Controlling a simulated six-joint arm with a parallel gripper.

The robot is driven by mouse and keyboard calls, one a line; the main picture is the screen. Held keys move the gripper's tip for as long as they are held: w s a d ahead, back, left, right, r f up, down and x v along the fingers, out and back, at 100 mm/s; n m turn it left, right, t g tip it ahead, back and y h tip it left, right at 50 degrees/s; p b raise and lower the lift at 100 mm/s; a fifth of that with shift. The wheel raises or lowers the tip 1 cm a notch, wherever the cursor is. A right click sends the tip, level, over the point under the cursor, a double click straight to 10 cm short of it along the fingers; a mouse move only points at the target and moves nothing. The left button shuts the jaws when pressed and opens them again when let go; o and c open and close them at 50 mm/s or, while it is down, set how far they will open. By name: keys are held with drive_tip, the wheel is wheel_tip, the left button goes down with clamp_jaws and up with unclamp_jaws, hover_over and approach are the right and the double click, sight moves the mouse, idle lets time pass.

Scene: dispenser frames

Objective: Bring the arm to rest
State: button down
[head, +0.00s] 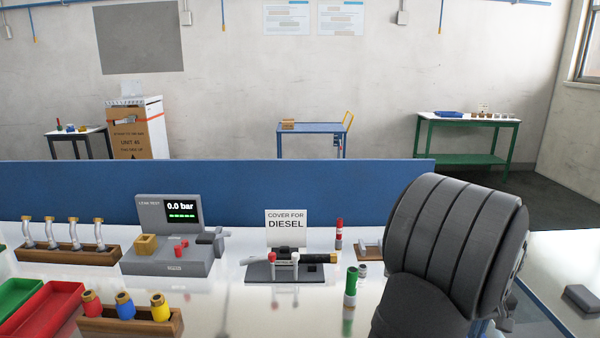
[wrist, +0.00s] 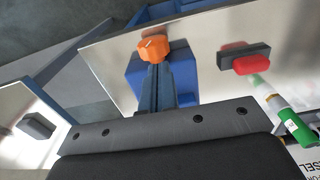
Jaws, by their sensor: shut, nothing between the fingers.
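My arm (head: 455,245) shows as a large black ribbed link at the right of the head view. It covers part of the bench there, and my gripper is hidden or too unclear to make out in that view.
A red-topped dark block (wrist: 245,64) and a green-and-white tube (wrist: 290,118) lie right of my gripper in the wrist view. The head view shows a leak tester (head: 165,262), a diesel sign (head: 286,226), a tube rack (head: 65,256) and a cup rack (head: 130,322). A blue partition (head: 230,190) stands behind.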

drive_tip(key=f, duration=0.2)
drive_tip(key=shift+d+f, duration=0.3)
drive_tip(key=shift+d, duration=0.45)
drive_tip(key=c, duration=1.3)
unclamp_jaws()
drive_tip(key=o, duration=0.4)
drive_tip(key=shift+w+a+r, duration=0.1)
drive_tip(key=shift+r, duration=0.05)
drive_tip(key=shift+c, duration=0.2)
drive_tip(key=o, duration=0.9)
drive_tip(key=w+a+r+n, duration=0.2)
drive_tip(key=a+n, duration=0.1)
drive_tip(key=w+a+r+n, duration=0.1)
drive_tip(key=n, duration=0.1)
drive_tip(key=shift+a+r, duration=0.2)
drive_tip(key=shift+r, duration=0.15)
drive_tip(key=shift+o, duration=0.2)
drive_tip(key=w+a+r+n, duration=0.4)
drive_tip(key=a+r+n, duration=0.4)
drive_tip(key=a+n, duration=0.45)
drive_tip(key=shift+n, duration=0.25)
drive_tip(key=f, duration=0.6)
drive_tip(key=d+f, duration=0.1)
drive_tip(key=f, duration=0.2)
drive_tip(key=shift+s+f, duration=0.2)
drive_tip(key=shift+f, duration=0.1)
